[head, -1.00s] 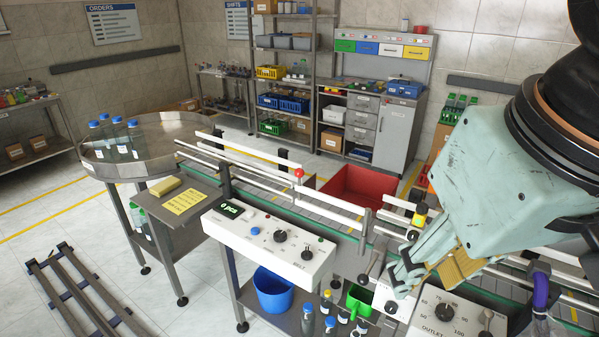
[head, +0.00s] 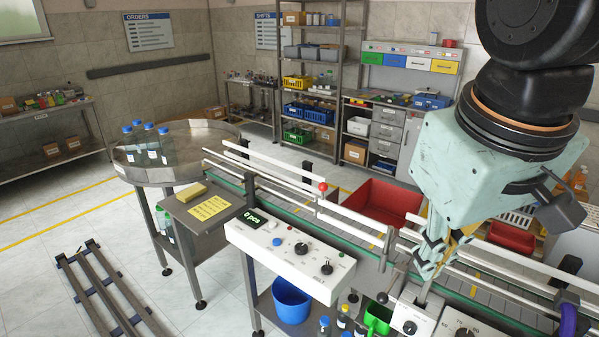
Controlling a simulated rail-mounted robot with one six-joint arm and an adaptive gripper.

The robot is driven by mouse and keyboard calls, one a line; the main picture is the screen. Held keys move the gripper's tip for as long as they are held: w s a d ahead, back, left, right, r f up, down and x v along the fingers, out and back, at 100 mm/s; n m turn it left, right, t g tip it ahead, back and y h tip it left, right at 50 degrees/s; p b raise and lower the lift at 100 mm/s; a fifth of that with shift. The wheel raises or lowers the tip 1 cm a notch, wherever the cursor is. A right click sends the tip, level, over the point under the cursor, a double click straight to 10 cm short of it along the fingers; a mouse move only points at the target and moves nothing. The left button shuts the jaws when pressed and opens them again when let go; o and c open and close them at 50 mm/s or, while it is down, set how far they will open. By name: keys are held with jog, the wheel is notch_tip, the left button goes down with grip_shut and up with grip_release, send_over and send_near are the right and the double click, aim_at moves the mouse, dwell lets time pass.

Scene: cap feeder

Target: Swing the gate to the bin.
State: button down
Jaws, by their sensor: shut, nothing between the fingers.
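The gate appears to be the white rail (head: 272,163) above the conveyor, with a red ball knob (head: 322,187) at its near end. It lies slanted along the belt. The bin is a red open box (head: 385,203) on the floor behind the conveyor, to the right of the knob. My gripper (head: 424,272) is shut and empty. It hangs over the front right of the conveyor, to the right of the knob and apart from it. The gate's pivot is hard to make out.
A control box (head: 290,258) with dials stands in front of the belt. A round table (head: 185,172) with several blue-capped bottles is at the belt's left end. Guard rails (head: 362,222) run along the belt. A blue bucket (head: 292,300) sits below.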

jog(key=w+a+f+n+h+p, duration=0.2)
jog(key=w+a+n, duration=0.4)
jog(key=w, duration=0.7)
jog(key=w+a+f+n+t+h+p, duration=0.1)
jog(key=w+a+n+p, duration=0.3)
jog(key=w, duration=0.9)
jog(key=w+a+f+n+h+p, duration=0.2)
jog(key=w+a+f+n+p, duration=0.1)
jog(key=w+a+n, duration=0.6)
jog(key=w+n+p, duration=0.1)
jog(key=w+n, duration=0.3)
jog(key=w, duration=0.1)
jog(key=shift+a+f+t+h, duration=0.2)
jog(key=shift+f+t+h, duration=0.05)
jog(key=shift+t+h, duration=0.05)
jog(key=shift+w+d+f, duration=0.1)
jog(key=w+d+r+x, duration=0.1)
jog(key=x, duration=1.1)
jog(key=shift+d, duration=0.45)
jog(key=shift+w, duration=0.15)
